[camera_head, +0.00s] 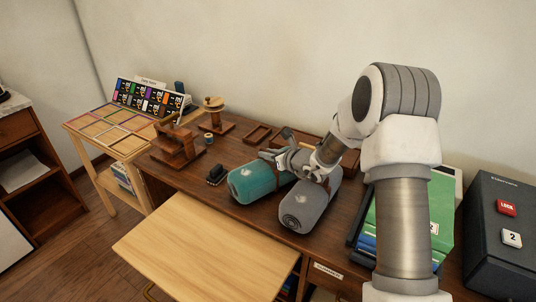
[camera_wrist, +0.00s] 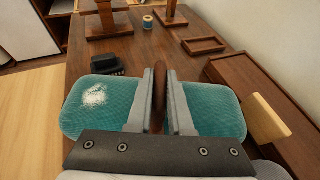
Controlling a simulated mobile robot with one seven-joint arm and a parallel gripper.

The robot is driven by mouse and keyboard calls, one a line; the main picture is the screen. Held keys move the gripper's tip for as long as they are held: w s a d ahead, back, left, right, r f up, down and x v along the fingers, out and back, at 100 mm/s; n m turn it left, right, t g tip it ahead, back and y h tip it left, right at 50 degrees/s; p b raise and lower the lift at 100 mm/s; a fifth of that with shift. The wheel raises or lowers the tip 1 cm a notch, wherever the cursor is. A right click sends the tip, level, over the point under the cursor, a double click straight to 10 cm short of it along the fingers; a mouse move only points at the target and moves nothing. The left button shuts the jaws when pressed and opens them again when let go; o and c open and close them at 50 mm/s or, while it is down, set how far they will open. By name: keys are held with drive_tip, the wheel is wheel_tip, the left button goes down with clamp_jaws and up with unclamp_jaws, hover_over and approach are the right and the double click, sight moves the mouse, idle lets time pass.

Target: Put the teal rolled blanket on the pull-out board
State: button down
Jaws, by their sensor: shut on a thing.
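The teal rolled blanket (camera_head: 252,182) lies on the dark wooden desk, with a white mark on its side. A brown strap or handle (camera_wrist: 158,98) stands at its middle in the wrist view. My gripper (camera_wrist: 160,85) is shut on this brown part, with the teal roll (camera_wrist: 95,105) showing on both sides of the fingers. I cannot tell whether the roll is touching the desk. The pull-out board (camera_head: 205,250) is pale wood, extends from the desk's front, and is bare.
A grey rolled blanket (camera_head: 306,204) lies close to the right of the teal one. A small black object (camera_head: 216,175) sits to its left. Wooden stands (camera_head: 176,146) and shallow trays (camera_head: 257,135) are further back. Green and blue folders (camera_head: 445,220) lie at right.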

drive_tip(key=c, duration=0.8)
unclamp_jaws()
drive_tip(key=shift+c, duration=0.2)
